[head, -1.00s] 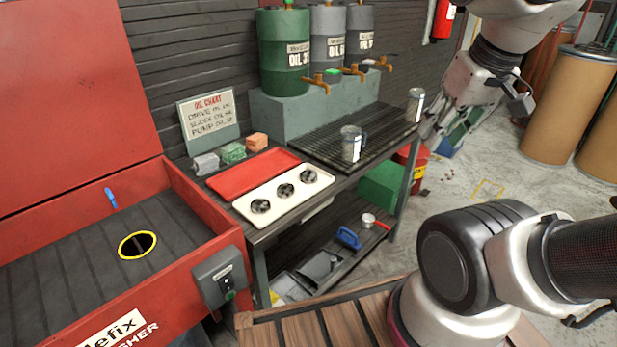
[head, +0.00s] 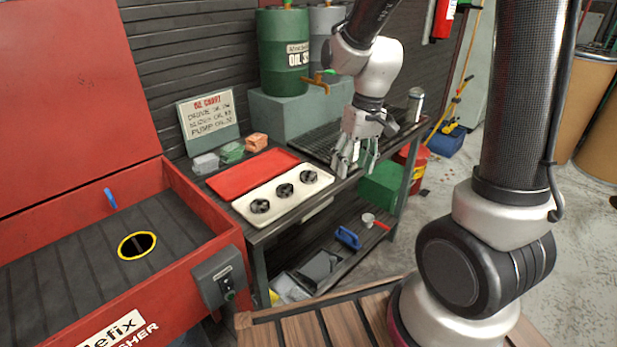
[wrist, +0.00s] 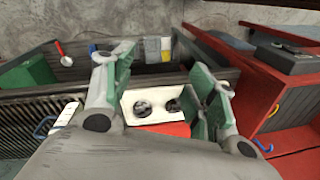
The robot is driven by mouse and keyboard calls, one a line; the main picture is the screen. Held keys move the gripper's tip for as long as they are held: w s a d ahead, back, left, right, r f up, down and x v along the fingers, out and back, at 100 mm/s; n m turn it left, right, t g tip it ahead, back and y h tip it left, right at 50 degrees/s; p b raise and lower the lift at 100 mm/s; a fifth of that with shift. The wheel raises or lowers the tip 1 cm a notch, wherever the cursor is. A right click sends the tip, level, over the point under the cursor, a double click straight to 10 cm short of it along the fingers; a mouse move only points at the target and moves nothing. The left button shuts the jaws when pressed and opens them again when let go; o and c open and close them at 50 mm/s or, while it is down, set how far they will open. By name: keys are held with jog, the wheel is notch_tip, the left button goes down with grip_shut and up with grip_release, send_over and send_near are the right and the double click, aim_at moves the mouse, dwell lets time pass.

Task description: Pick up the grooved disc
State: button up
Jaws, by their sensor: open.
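Three dark round discs (head: 260,206), (head: 285,190), (head: 308,176) lie in a row on a cream tray (head: 240,208) on the workbench. They look alike at this size, so I cannot tell which one is grooved. My gripper (head: 356,166) is open and empty, above the bench to the right of the tray, apart from the discs. In the wrist view, two discs (wrist: 143,108), (wrist: 172,104) show between the spread green-padded fingers; the third is not visible there.
A red tray (head: 250,172) lies behind the cream one. An oil chart sign (head: 208,122), small blocks (head: 230,152) and a green oil drum (head: 284,50) stand at the back. A red parts washer (head: 200,230) is left. A mug (wrist: 67,116) is near the gripper.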

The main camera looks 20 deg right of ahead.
jog(key=shift+n+t+y, duration=0.3)
jog(key=shift+n+t, duration=0.5)
jog(key=w+a+f, duration=0.1)
jog(key=w+f, duration=0.1)
jog(key=w, duration=0.1)
jog(key=w+a+f, duration=0.1)
jog(key=w+f, duration=0.2)
jog(key=w+a+f, duration=0.2)
jog(key=w, duration=0.2)
jog(key=shift+w+f, duration=0.1)
jog(key=shift+f, duration=0.3)
jog(key=n+t, duration=0.1)
jog(key=t, duration=0.1)
send_near(307, 174)
jog(key=shift+n, duration=0.3)
jog(key=x, duration=0.8)
jog(key=c, duration=1.1)
